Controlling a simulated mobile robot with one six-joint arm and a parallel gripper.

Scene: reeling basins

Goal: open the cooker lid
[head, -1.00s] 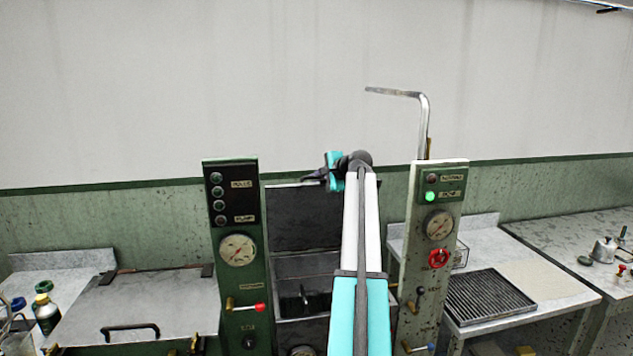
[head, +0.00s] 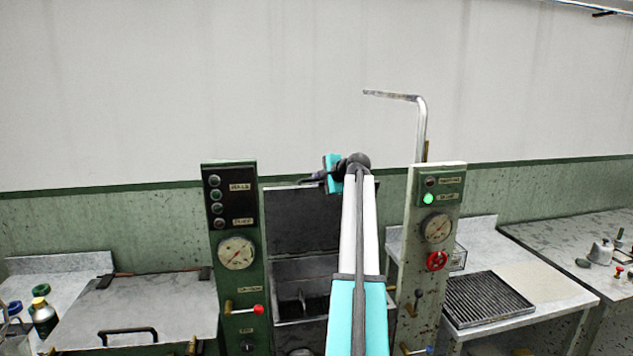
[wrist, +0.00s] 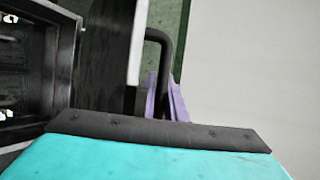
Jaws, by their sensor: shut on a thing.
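The cooker lid (head: 300,222) is a dark metal panel. It stands raised, close to upright, behind the open cooker basin (head: 327,271) between two control columns. My gripper (head: 314,178) is at the lid's top edge in the head view, partly hidden by its own wrist. In the wrist view the lid (wrist: 105,60) is seen along its edge, with a black bar handle (wrist: 163,42) on its outer side. My gripper's purple fingers (wrist: 167,102) are shut on that handle; the actual contact is mostly hidden by the gripper body.
A green control column (head: 232,290) stands left of the cooker and a pale one (head: 432,200) right, with a bent pipe (head: 421,130) above. A closed lidded basin (head: 160,305) and bottles (head: 43,315) are left. A bench with a black grate (head: 488,298) is right.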

